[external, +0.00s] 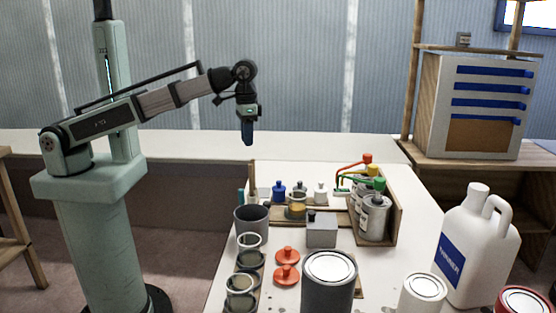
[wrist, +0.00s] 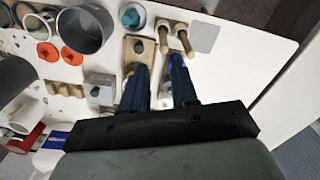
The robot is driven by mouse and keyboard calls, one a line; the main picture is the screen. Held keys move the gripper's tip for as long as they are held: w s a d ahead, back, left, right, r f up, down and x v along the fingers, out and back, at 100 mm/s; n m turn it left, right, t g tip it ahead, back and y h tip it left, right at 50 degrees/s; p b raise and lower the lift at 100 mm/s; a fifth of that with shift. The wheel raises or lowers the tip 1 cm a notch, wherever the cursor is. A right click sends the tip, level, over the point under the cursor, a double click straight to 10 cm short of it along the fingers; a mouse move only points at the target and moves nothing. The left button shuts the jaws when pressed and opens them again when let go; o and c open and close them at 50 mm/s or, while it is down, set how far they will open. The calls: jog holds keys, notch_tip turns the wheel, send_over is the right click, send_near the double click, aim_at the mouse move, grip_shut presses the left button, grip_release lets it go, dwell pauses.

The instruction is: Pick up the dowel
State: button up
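Two wooden dowels show in the wrist view, a left one (wrist: 163,36) and a right one (wrist: 183,38). They stand side by side just beyond my fingertips; I cannot tell which one the task means. My gripper (wrist: 158,66) has blue fingers spread apart with nothing visible between them. In the external view my gripper (external: 248,137) points down, above the back left part of the white table. The dowels cannot be made out clearly in the external view.
A grey cup (external: 251,220), a teal-topped item (wrist: 132,16), a blue-topped jar (external: 279,191) and a grey box (external: 321,230) stand nearby. Red lids (external: 287,255), cans and a white jug (external: 475,246) fill the front. In the wrist view, table (wrist: 250,50) right of the dowels is clear.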

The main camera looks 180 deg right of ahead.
jog(key=shift+s+f, duration=0.15)
jog(key=shift+s, duration=0.2)
send_over(251, 172)
jog(key=f, duration=0.7)
jog(key=shift+s+d+f, duration=0.25)
jog(key=shift+d, duration=0.15)
jog(key=shift+s+a+f, duration=0.1)
jog(key=shift+a+f, duration=0.05)
jog(key=shift+f, duration=1.25)
jog(key=shift+a+f, duration=0.15)
jog(key=shift+f, duration=1.2)
jog(key=shift+c, duration=0.3)
grip_shut()
